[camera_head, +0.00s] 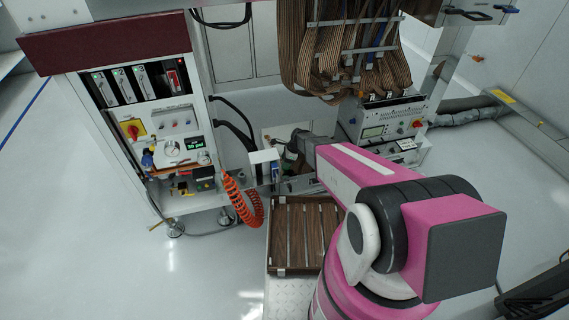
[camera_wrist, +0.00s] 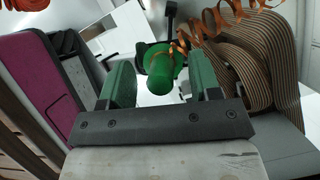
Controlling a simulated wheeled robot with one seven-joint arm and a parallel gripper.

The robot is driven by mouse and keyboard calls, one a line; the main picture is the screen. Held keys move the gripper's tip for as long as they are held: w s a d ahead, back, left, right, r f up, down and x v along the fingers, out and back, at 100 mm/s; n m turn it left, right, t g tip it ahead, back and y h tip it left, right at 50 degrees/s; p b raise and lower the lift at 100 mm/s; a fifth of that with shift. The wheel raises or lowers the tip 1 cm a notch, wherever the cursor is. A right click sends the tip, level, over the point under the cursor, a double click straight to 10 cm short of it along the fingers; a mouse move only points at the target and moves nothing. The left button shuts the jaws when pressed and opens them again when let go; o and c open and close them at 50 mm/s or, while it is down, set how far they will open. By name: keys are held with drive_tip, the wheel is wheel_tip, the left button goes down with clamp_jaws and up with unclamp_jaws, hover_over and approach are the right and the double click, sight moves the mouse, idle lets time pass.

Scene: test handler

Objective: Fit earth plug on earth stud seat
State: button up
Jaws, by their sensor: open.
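My gripper (camera_wrist: 160,78) is open in the wrist view, with one green finger on each side. A green round-ended plug (camera_wrist: 160,82), which looks like the earth plug, sits in the gap between the fingers. Clear space shows beside it, and I cannot tell how deep between them it lies. A dark bar stands just beyond it, and a coiled copper-coloured strip (camera_wrist: 215,28) passes close to its upper right. In the head view my gripper (camera_head: 287,152) is small and partly hidden behind my arm. I cannot pick out the earth stud seat for sure.
A slatted brown wooden tray (camera_head: 306,270) lies below my arm. An instrument cabinet (camera_head: 150,190) with an orange coiled hose (camera_head: 240,205) stands left. Brown ribbon cables (camera_head: 300,70) hang above a grey instrument box (camera_head: 385,122) at right. The floor at left is clear.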

drive_tip(key=v, duration=0.9)
drive_tip(key=shift+r, duration=0.15)
idle(0.5)
drive_tip(key=s+d+r+n+h, duration=0.2)
drive_tip(key=s+d+r+n, duration=0.5)
drive_tip(key=s+r+n, duration=0.2)
drive_tip(key=s+d+r+n+h, duration=0.2)
drive_tip(key=s+d+r+n, duration=0.6)
drive_tip(key=r, duration=0.3)
drive_tip(key=shift+s+d+r+n+h, duration=0.3)
drive_tip(key=shift+s+d+n, duration=0.1)
drive_tip(key=shift+s, duration=0.4)
